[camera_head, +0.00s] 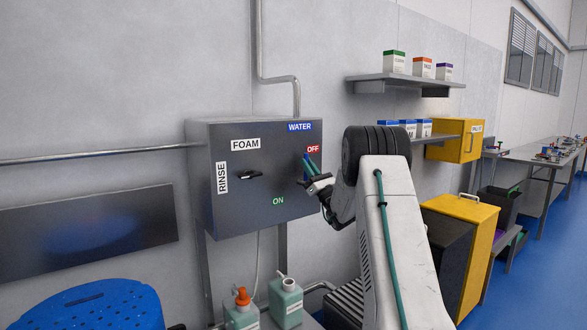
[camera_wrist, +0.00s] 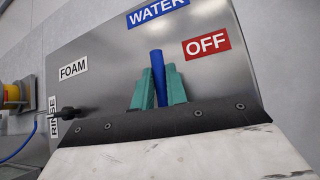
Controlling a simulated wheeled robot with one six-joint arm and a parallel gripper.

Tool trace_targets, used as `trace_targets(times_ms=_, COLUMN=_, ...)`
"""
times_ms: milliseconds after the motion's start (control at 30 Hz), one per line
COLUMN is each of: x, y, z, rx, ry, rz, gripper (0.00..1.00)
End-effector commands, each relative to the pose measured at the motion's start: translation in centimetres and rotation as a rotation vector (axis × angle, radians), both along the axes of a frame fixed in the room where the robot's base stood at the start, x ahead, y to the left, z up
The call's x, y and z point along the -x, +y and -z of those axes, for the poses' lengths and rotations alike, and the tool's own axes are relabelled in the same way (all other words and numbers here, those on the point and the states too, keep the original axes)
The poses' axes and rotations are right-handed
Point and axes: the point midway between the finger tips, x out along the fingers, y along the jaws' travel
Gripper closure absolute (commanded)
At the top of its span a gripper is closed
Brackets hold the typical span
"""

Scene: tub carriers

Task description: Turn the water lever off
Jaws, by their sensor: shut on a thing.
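The water lever is a blue handle (camera_wrist: 158,78) on a grey metal control box (camera_head: 225,190). In the wrist view it stands between the two teal fingers of my gripper (camera_wrist: 159,88), which is shut on it. In the head view my gripper (camera_head: 311,169) is at the box's right side, just below the red OFF label (camera_head: 313,149). That label also shows in the wrist view (camera_wrist: 207,44), up and right of the lever. The blue WATER label (camera_head: 299,127) is above, and the green ON label (camera_head: 278,201) is lower left. The lever's pivot is hidden.
A black knob (camera_head: 250,175) sits left of the lever, between the FOAM label (camera_head: 245,145) and RINSE label (camera_head: 222,178). Two teal jugs (camera_head: 285,300) stand below the box, near a blue tub (camera_head: 90,305). A yellow bin (camera_head: 470,235) and shelves are to the right.

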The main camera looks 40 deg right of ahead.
Motion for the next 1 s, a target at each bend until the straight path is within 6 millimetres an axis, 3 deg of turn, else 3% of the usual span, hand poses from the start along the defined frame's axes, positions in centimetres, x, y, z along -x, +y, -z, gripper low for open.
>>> trace_targets(times_ms=400, x=0.2, y=-0.5, z=0.3, rx=-0.01, ry=0.004, rz=0.006, gripper=1.0)
trace_targets(times_ms=433, x=0.2, y=-0.5, z=0.3, rx=-0.01, ry=0.004, rz=0.006, gripper=0.77)
trace_targets(times_ms=500, x=0.2, y=-0.5, z=0.2, rx=-0.01, ry=0.004, rz=0.006, gripper=0.64)
trace_targets(times_ms=800, x=0.2, y=-0.3, z=0.3, rx=-0.008, ry=0.003, rz=0.003, gripper=0.64)
trace_targets(times_ms=1000, x=2.1, y=-0.6, z=2.2, rx=-0.009, ry=0.005, rz=0.006, gripper=0.64)
